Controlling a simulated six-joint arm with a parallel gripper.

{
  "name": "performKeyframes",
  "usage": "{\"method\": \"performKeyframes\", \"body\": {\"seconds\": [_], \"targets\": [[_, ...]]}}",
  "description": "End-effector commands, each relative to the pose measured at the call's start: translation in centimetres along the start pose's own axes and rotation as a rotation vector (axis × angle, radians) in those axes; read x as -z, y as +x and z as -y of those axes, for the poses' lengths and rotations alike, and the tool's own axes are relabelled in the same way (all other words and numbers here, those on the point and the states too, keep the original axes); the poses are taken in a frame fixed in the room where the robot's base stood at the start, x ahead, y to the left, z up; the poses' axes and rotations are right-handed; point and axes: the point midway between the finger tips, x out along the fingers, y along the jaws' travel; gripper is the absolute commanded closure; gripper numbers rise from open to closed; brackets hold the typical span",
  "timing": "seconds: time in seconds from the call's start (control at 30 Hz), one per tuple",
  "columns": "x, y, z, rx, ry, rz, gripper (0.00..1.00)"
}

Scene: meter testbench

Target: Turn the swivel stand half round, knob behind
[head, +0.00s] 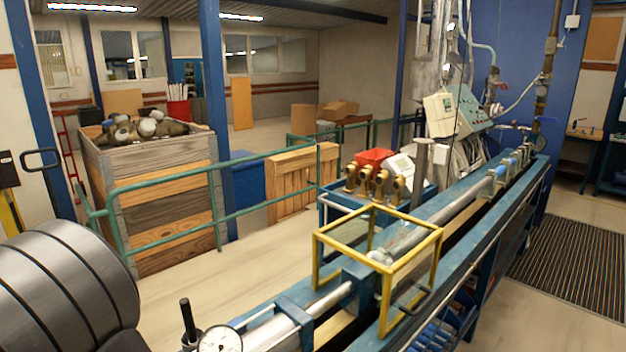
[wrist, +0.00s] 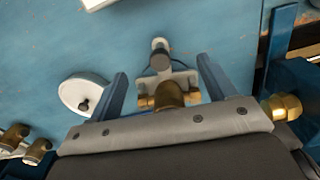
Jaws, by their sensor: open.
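In the wrist view my gripper (wrist: 162,68) is open, its two blue fingers pointing away over a blue surface. Between the fingers, apart from both, is a small pale stand (wrist: 182,80) with a brass fitting (wrist: 168,97) across it. A dark collar and a pale rounded knob (wrist: 160,45) stick out on its far side. I cannot tell for sure that this is the swivel stand. The near part of the fitting is hidden behind the gripper's grey front plate. My gripper does not show in the head view.
Brass fittings (wrist: 38,150) sit at lower left; another (wrist: 284,107) is close right.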

Motion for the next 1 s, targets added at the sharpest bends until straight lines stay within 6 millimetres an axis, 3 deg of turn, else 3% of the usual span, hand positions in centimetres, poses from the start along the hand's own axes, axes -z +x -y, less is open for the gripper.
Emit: {"method": "performKeyframes", "body": {"seconds": [0.9, 0.93, 1.0], "targets": [[0.0, 2.1, 0.0, 0.001, 0.000, -0.001, 0.24], [0.0, 2.1, 0.0, 0.001, 0.000, -0.001, 0.26], [0.0, 2.1, 0.0, 0.001, 0.000, -0.001, 0.39]]}}
